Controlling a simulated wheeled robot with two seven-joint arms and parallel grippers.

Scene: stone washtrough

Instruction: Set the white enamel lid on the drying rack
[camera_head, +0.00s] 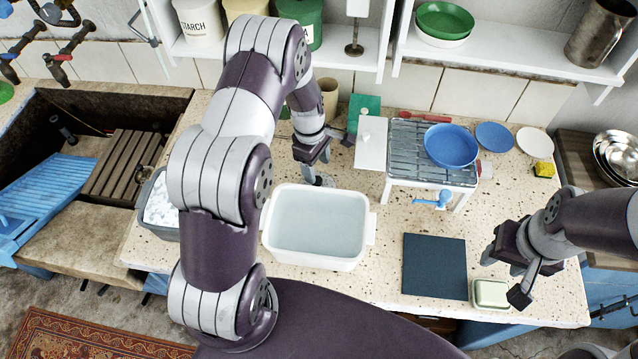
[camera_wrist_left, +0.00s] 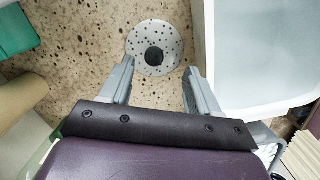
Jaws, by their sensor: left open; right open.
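The white enamel lid (camera_wrist_left: 154,50) is a round speckled disc with a black knob, lying flat on the stone counter in the left wrist view. In the head view only part of the lid (camera_head: 324,181) shows, behind the white basin. My left gripper (camera_head: 318,158) is above it, pointing down. In the wrist view the open fingers of my left gripper (camera_wrist_left: 159,67) appear either side of the knob, with nothing held. The drying rack (camera_head: 402,160) stands to the right, with a blue bowl (camera_head: 450,145) on its right part. My right gripper (camera_head: 504,277) is open and empty near the soap dish.
The white basin of water (camera_head: 316,257) is close to the lid. A white board (camera_head: 371,150) lies left of the rack. A blue spouted thing (camera_head: 434,201), dark mat (camera_head: 435,266) and pale green soap dish (camera_head: 490,294) are in front. The rack's left part is clear.

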